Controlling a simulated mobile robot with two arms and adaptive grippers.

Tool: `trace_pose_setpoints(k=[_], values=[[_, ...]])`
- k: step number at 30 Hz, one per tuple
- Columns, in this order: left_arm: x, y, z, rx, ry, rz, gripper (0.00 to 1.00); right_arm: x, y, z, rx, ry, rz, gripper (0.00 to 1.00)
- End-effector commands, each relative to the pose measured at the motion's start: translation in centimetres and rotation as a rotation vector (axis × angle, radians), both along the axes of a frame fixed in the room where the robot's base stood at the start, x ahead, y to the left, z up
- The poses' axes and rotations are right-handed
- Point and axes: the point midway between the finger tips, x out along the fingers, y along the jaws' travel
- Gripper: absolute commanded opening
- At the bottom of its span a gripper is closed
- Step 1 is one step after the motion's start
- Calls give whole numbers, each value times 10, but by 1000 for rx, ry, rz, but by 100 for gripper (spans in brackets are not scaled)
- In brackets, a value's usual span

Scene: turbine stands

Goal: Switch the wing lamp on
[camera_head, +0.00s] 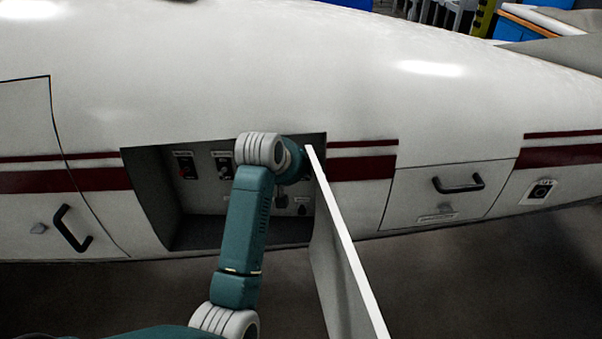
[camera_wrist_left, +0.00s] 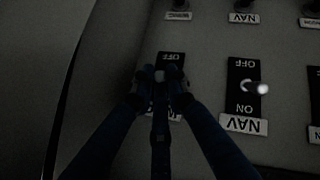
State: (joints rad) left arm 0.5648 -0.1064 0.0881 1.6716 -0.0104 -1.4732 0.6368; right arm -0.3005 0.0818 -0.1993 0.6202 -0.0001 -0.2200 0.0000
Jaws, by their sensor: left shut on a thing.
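The switch bay (camera_head: 198,228) is an open recess in the white fuselage, with switches on its back panel. My left arm reaches into it, and its hand hides part of the panel in the head view. In the left wrist view my left gripper (camera_wrist_left: 160,75) is shut on a switch lever over a dark plate marked OFF (camera_wrist_left: 171,57), seen upside down. The fingers hide the lever and most of the label (camera_wrist_left: 174,116) below; only a last letter like an inverted W shows. My right gripper is not in view.
The open bay door (camera_head: 345,255) stands out right of my left arm. Beside the held switch is a NAV switch (camera_wrist_left: 256,88) with a pale lever. A closed hatch with a handle (camera_head: 458,184) is farther right.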

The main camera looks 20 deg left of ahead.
Motion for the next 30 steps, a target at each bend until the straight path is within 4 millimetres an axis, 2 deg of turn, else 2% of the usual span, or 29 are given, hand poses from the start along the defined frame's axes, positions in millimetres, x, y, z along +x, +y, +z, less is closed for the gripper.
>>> trace_pose_setpoints(k=[1,10,11,12,13,23,30], values=[[-4,0,-8,-1,22,-1,0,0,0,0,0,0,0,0],[-4,0,-9,-1,25,-1,0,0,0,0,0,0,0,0],[-4,0,-9,-1,25,-1,20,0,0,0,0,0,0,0],[-4,0,-9,0,24,0,28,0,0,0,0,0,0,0],[-4,0,-9,-1,23,-1,30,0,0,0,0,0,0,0],[-3,0,-5,3,5,0,30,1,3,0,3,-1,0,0],[-8,-1,-14,44,-129,-1,30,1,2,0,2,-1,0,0]])
